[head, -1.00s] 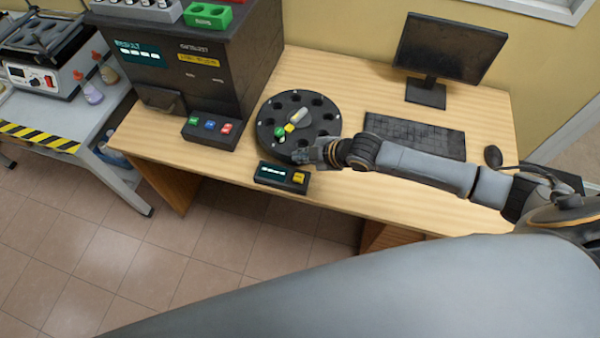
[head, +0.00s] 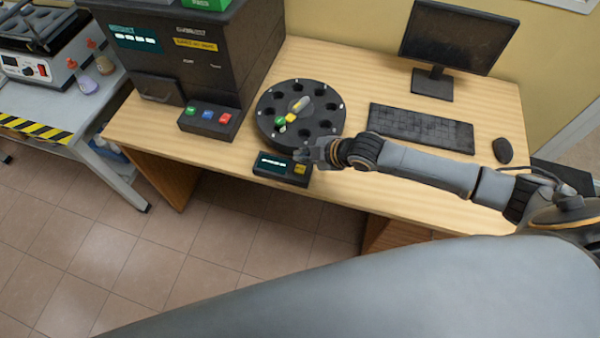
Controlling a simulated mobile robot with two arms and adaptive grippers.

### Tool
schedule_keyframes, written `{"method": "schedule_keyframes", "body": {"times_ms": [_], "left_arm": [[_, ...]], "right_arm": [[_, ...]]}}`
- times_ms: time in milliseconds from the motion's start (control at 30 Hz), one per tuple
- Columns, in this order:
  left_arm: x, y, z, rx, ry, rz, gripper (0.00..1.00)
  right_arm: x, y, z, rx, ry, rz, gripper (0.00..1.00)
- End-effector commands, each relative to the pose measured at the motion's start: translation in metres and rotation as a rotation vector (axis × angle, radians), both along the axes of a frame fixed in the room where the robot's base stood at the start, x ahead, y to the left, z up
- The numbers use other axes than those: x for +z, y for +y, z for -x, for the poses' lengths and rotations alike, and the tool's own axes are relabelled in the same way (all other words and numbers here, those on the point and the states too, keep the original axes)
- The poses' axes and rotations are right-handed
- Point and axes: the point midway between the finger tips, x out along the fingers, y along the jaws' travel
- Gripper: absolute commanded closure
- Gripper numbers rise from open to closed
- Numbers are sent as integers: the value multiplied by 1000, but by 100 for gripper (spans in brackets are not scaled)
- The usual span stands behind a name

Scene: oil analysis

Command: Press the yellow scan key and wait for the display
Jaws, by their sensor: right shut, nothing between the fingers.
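The small black scan box (head: 268,172) sits at the front edge of the wooden desk. Its yellow key (head: 300,169) is at the right end of its top. Its dark teal display (head: 272,163) shows a white line too small to read. My right gripper (head: 310,153) is shut and empty, just behind and above the yellow key. I cannot tell whether it touches the key. My left gripper is not in view.
A round black carousel (head: 325,104) with several holes stands close behind the box and gripper. A dark analyser (head: 215,75) with green, blue and red buttons is to the left. A keyboard (head: 420,128), monitor (head: 450,38) and mouse (head: 502,150) are to the right.

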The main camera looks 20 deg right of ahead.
Motion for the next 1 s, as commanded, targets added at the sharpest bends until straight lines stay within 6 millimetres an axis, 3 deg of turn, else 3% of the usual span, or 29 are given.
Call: {"method": "schedule_keyframes", "body": {"times_ms": [67, 300, 1000], "left_arm": [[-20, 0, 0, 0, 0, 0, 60], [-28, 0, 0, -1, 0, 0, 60], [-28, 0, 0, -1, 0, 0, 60]], "right_arm": [[-19, 0, 0, 0, 0, 0, 100], [-36, 0, -1, -1, -1, 0, 100], [-36, 0, -1, 0, 0, -1, 100]]}}
